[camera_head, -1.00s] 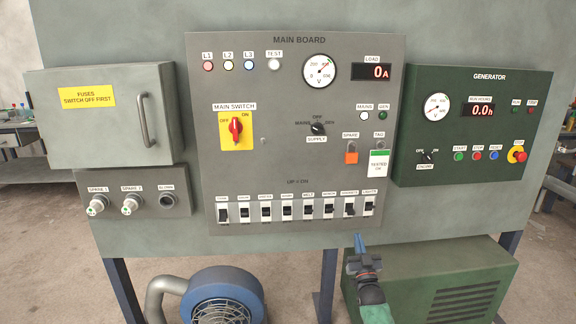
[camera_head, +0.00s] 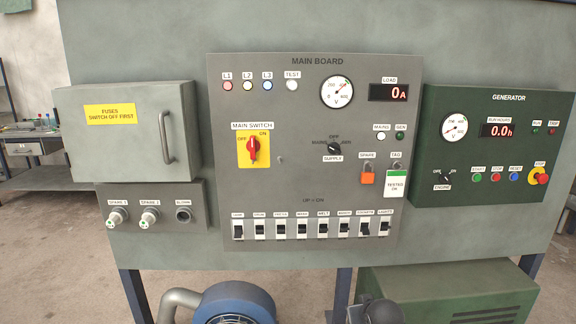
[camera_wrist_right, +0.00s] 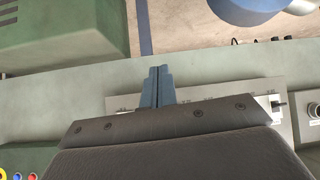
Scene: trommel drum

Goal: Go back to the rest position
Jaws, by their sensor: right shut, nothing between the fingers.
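My right gripper (camera_wrist_right: 157,86) shows in the right wrist view with its two blue fingers together and nothing between them. In the head view only a dark part of my right arm shows at the bottom edge, below the main board (camera_head: 228,180); the fingers are not clear there. It is apart from the board and its row of breakers (camera_head: 312,230). My left gripper is in neither view.
A grey fuse box (camera_head: 130,150) is at left and the green generator panel (camera_head: 470,100) at right. Below are a blue blower (camera_head: 235,300) and a green cabinet (camera_head: 450,285). A workbench (camera_head: 40,150) stands far left. Open floor shows at lower left.

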